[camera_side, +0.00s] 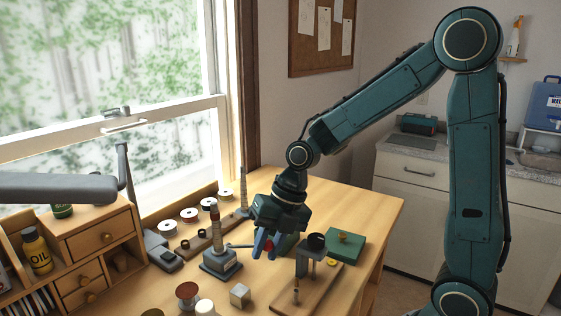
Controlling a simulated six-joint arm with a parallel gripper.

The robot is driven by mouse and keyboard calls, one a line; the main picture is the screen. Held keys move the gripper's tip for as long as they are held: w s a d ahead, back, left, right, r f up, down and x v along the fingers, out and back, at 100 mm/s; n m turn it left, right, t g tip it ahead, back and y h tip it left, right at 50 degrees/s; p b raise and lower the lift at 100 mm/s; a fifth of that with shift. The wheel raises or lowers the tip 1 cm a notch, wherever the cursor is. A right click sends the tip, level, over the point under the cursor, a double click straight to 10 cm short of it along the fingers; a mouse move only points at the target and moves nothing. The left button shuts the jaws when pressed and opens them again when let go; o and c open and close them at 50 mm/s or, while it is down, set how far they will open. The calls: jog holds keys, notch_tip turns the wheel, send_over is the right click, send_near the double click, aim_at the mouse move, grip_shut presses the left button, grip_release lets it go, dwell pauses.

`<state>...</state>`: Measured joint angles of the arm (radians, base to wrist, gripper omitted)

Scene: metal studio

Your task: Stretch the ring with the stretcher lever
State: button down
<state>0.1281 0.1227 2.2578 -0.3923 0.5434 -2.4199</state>
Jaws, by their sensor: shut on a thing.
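The ring stretcher (221,262) stands on the bench as a grey block with an upright post (215,225), tan near its top. Its thin lever (239,246) sticks out to the right toward my gripper. My gripper (265,246) points down at the lever's outer end and is shut on it; a red knob (269,246) shows at the fingers. The ring is too small to make out on the post, so I cannot tell its place.
Several spools (189,215) line the window side near a grey cone (243,190). A wooden board with a clamp-like stand (308,262) and a green box (345,246) are right of my gripper. A small metal cube (240,295) lies in front. Drawers (100,238) stand left.

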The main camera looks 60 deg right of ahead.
jog(key=shift+s+d+f, duration=0.1)
jog(key=shift+s+f, duration=0.25)
jog(key=shift+f, duration=0.25)
jog(key=c, duration=1.3)
grip_release()
jog(key=shift+w, duration=0.1)
jog(key=shift+o, duration=0.2)
jog(key=shift+r, duration=0.1)
jog(key=shift+r, duration=0.1)
jog(key=shift+d+r, duration=0.2)
jog(key=shift+r, duration=0.45)
jog(key=v, duration=1.2)
jog(key=shift+r, duration=0.15)
jog(key=shift+c, duration=0.2)
